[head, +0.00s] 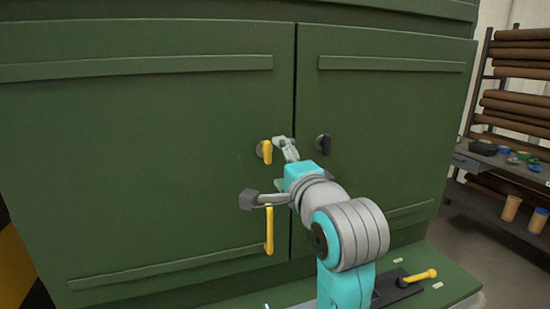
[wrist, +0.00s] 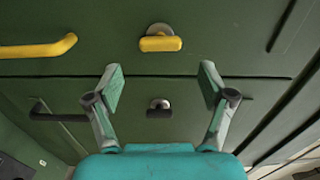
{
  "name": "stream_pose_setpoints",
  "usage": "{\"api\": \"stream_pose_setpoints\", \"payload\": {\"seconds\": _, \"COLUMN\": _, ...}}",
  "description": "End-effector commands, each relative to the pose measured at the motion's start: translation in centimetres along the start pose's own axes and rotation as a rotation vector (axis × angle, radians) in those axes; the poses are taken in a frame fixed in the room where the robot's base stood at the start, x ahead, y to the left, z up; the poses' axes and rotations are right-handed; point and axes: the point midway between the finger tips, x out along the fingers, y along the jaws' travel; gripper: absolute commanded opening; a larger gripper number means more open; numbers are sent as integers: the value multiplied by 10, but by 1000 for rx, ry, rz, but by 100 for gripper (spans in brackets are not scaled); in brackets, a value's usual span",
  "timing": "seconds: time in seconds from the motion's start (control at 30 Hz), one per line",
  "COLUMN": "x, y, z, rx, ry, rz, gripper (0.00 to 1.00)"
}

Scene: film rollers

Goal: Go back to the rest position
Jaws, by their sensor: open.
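My gripper (head: 287,150) is in front of the green cabinet near the seam between its doors, with a yellow turn latch (head: 266,152) at its left and a black turn latch (head: 323,144) at its right. In the wrist view my gripper (wrist: 162,82) has its two fingers spread with nothing between them. That view also shows the yellow latch (wrist: 160,44) beyond the fingertips and the black latch (wrist: 159,107) between the fingers in the picture, both on the door faces. Whether a finger touches the cabinet is hard to tell.
The left door (head: 150,150) and right door (head: 400,130) look shut. A yellow pull handle (head: 269,230) sits low on the left door. A black handle (wrist: 55,115) shows in the wrist view. A yellow-handled lever (head: 420,276) lies on the lower ledge. A rack of brown rolls (head: 515,100) stands right.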

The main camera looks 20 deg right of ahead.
Motion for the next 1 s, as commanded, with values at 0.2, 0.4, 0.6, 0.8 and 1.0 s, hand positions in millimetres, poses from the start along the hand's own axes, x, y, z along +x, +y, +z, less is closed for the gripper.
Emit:
{"api": "stream_pose_setpoints", "payload": {"seconds": 0.2, "x": -16, "y": 0, "z": 0, "rx": 0, "ry": 0, "rz": 1, "gripper": 81}}
{"api": "stream_pose_setpoints", "payload": {"seconds": 0.4, "x": -17, "y": 1, "z": 0, "rx": 0, "ry": 0, "rz": 2, "gripper": 81}}
{"api": "stream_pose_setpoints", "payload": {"seconds": 0.6, "x": -17, "y": 0, "z": 0, "rx": 0, "ry": 0, "rz": 1, "gripper": 81}}
{"api": "stream_pose_setpoints", "payload": {"seconds": 0.8, "x": -16, "y": 17, "z": 0, "rx": -26, "ry": 0, "rz": 11, "gripper": 81}}
{"api": "stream_pose_setpoints", "payload": {"seconds": 1.0, "x": -18, "y": 79, "z": 4, "rx": -137, "ry": -4, "rz": 37, "gripper": 81}}
